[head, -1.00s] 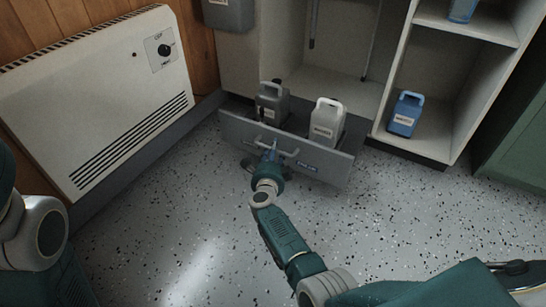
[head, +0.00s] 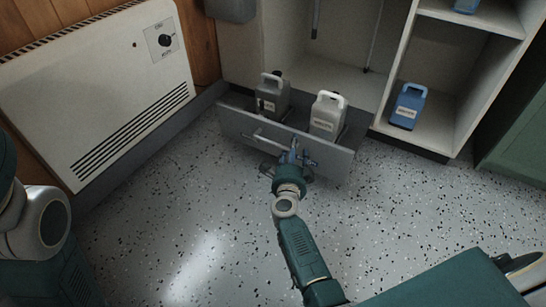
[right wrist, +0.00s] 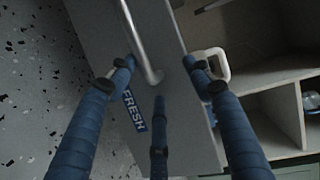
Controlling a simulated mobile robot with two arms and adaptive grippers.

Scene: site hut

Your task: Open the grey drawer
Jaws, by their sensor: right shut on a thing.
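The grey drawer (head: 240,122) stands pulled out from the bottom of the pale cabinet, low over the floor. A grey jug (head: 271,96) and a white-handled jug (head: 327,116) stand upright inside it. Its front (right wrist: 115,45) fills the middle of the right wrist view, with a blue label reading FRESH (right wrist: 134,112). The bar handle (head: 262,138) runs across the front; its end also shows in the right wrist view (right wrist: 138,38). My right gripper (head: 292,156) is shut on the handle near its right end, its fingers around it. My left gripper is out of view.
A white heater (head: 95,85) is on the left wall, and a green cabinet (head: 515,130) at the right. The speckled floor (head: 170,220) before the drawer is clear.

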